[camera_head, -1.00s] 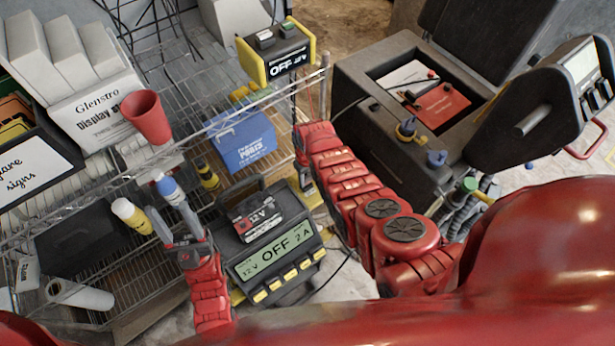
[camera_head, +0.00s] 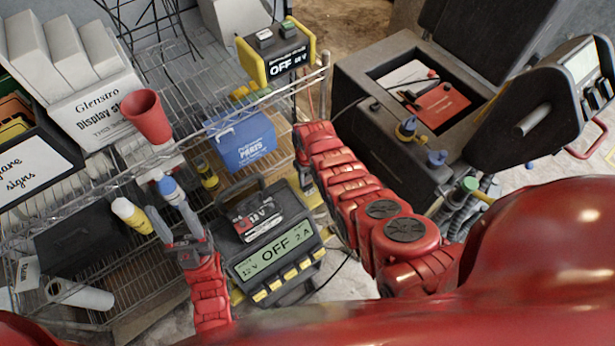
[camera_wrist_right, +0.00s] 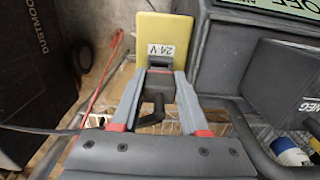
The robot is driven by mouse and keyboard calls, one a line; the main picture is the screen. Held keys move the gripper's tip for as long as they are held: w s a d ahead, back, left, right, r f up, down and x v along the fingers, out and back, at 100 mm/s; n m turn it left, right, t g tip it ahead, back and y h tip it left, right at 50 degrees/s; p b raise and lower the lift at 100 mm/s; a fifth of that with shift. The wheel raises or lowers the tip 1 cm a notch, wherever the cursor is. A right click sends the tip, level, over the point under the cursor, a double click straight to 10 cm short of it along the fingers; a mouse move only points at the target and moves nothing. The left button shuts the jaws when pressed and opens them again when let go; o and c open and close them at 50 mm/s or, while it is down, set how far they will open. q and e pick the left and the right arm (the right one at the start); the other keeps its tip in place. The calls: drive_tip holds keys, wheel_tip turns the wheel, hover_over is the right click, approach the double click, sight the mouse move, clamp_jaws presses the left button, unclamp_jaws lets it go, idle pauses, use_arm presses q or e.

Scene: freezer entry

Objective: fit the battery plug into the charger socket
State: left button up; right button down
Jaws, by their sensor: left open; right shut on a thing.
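My right gripper (camera_wrist_right: 158,84) is shut on a small dark plug (camera_wrist_right: 158,96) with a black bent lead behind it. A yellow block labelled 24 V (camera_wrist_right: 150,32) lies right at the fingertips; I cannot tell whether the plug is seated in it. In the head view my right gripper (camera_head: 306,188) is beside the charger with the OFF 2 A display (camera_head: 272,252), and its held plug is hardly visible. A red-labelled 12 V battery (camera_head: 257,215) sits on that charger. My left gripper (camera_head: 172,218) is open and empty, left of the charger.
Wire shelving (camera_head: 130,270) stands at left with a red cup (camera_head: 148,117), blue parts box (camera_head: 240,138) and capped bottles (camera_head: 130,215). Another yellow charger (camera_head: 277,52) stands above. A black case (camera_head: 370,150) is at right. Cables (camera_wrist_right: 42,130) run near my right gripper.

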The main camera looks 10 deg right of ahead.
sight(307, 176)
drive_tip(key=shift+f+b, duration=1.45)
idle(0.4)
drive_tip(key=shift+c, duration=1.7)
unclamp_jaws()
drive_tip(key=shift+r, duration=0.15)
drive_tip(key=shift+w+r, duration=0.1)
drive_tip(key=shift+r, duration=0.75)
wheel_tip(307, 176, up, 9)
drive_tip(key=shift+f+b, duration=0.1)
drive_tip(key=shift+b, duration=0.55)
wheel_tip(307, 176, up, 6)
drive_tip(key=p, duration=0.3)
drive_tip(key=shift+r+p, duration=0.4)
drive_tip(key=shift+p, duration=0.2)
